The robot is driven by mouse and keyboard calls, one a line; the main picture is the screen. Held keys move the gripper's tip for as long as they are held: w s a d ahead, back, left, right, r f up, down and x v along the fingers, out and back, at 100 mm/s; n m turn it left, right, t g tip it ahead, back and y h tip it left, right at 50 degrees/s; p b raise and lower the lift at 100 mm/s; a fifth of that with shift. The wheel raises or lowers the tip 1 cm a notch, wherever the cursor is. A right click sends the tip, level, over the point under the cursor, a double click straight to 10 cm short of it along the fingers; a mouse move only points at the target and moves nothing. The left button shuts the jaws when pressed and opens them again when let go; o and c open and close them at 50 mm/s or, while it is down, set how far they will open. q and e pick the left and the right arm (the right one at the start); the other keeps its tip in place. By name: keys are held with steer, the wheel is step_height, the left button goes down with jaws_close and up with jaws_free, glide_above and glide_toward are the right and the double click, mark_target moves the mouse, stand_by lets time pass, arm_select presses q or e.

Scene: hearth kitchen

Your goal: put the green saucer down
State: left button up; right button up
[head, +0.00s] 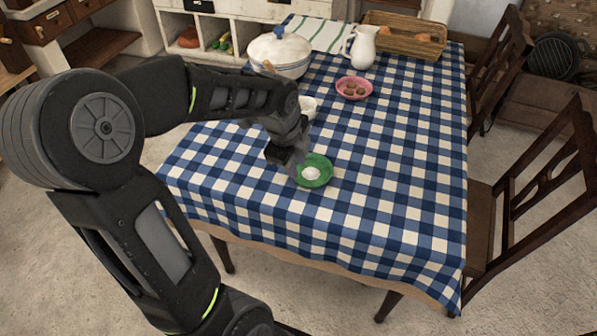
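The green saucer (322,164) is over the near left part of the checked table in the head view. A small white rounded thing, perhaps an egg, lies on it. My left gripper (296,170) reaches down from the left, its fingers at the saucer's left rim. It looks shut on that rim, though the fingertips are small and partly hidden. The saucer looks about level; I cannot tell whether its underside touches the cloth. My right gripper is not in view.
The blue-and-white checked table (390,190) is clear to the right and in front. A pink bowl (355,88) with brown things, a white lidded pot (280,55), a white jug (362,48) and a wicker tray (405,36) stand farther back. Wooden chairs (530,190) flank the right side.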

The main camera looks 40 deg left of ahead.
arm_select(q)
steer(key=shift+v, duration=1.1)
